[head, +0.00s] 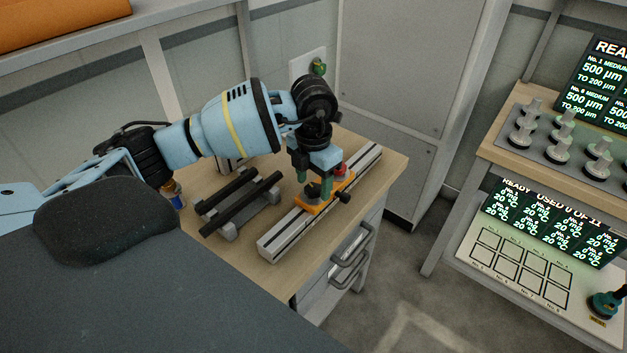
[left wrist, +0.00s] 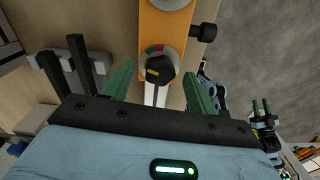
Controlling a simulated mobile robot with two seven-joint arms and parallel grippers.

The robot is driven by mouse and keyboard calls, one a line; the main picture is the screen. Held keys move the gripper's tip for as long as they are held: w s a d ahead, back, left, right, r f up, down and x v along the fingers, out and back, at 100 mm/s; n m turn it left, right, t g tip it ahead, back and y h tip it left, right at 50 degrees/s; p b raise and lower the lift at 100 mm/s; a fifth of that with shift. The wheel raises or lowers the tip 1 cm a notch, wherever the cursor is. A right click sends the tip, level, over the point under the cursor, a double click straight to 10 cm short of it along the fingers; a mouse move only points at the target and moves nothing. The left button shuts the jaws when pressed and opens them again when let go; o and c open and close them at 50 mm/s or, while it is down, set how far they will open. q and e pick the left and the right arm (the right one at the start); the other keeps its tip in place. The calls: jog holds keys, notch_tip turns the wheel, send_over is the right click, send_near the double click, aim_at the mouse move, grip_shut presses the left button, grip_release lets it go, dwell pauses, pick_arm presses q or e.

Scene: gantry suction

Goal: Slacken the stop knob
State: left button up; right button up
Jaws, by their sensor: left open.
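An orange stop block (head: 335,190) sits on a pale slotted rail (head: 283,238) on the wooden bench; it also shows in the wrist view (left wrist: 151,27). On its top is a round black knob (left wrist: 159,70) with a yellow mark, over a red and green ring. A second black knob (left wrist: 204,32) sticks out from the block's side. My left gripper (head: 314,188) points down over the block, open. In the wrist view its green fingers (left wrist: 158,78) stand on either side of the top knob, with gaps showing. My right gripper (left wrist: 262,107) looks small at the right there.
Two dark bars (head: 241,205) on grey supports lie beside the rail. A small blue and amber bottle (head: 174,194) stands near my left forearm. Drawers with handles (head: 352,247) are under the bench front. At right, a shelf holds several grey weights (head: 527,125) and lit displays.

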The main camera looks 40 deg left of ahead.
aim_at(313, 186)
pick_arm(q)
notch_tip(313, 186, up, 8)
jog(key=shift+f, duration=0.25)
pick_arm(e)
jog(key=shift+d, duration=0.2)
